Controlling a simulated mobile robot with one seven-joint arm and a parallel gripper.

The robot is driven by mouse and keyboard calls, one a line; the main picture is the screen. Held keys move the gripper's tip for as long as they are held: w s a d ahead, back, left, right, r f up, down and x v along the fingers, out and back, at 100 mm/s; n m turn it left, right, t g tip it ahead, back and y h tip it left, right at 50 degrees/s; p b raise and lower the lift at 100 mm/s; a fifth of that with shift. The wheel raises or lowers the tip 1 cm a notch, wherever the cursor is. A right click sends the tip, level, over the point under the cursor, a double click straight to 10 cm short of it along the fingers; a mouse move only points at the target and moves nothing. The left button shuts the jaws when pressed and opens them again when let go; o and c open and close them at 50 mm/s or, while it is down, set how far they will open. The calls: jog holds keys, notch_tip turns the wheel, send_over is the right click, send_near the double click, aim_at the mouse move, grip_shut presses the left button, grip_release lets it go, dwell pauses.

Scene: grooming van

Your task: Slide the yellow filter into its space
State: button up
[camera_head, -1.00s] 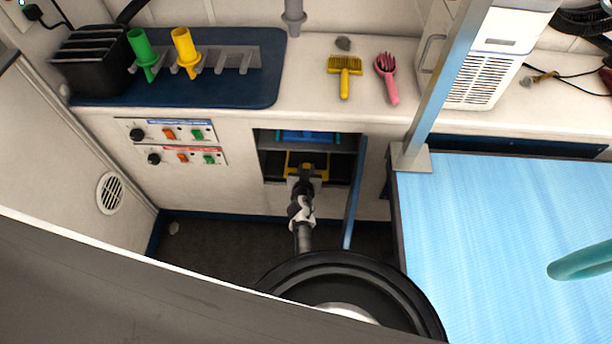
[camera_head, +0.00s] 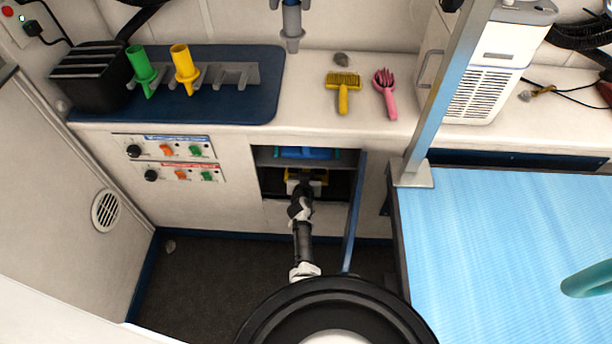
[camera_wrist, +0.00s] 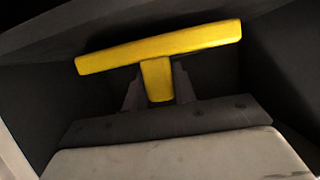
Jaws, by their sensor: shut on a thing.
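The yellow filter (camera_head: 292,177) is inside the lower part of an open cabinet opening in the counter front. In the wrist view its yellow front bar and short tab (camera_wrist: 158,50) show, with dark space around it. My gripper (camera_head: 305,188) reaches into the opening and is shut on the filter's tab, one finger on each side. In the wrist view the fingers (camera_wrist: 157,88) flank the tab. The bar looks slightly tilted there. How deep the filter sits, and its far side, are hidden.
A blue item (camera_head: 306,154) sits on the shelf above the filter. The cabinet's blue door (camera_head: 353,215) stands open at the right. The blue grooming table (camera_head: 500,250) and its post (camera_head: 445,90) are further right.

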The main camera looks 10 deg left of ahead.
jog(key=shift+f+b, duration=0.3)
jog(key=shift+b, duration=0.05)
dwell(0.3)
jog(key=shift+s+f+b, duration=0.15)
jog(key=shift+f+b, duration=0.05)
jog(key=shift+b, duration=0.1)
jog(key=o, duration=1.1)
jog(key=shift+c, duration=0.2)
jog(key=shift+s+d, duration=0.1)
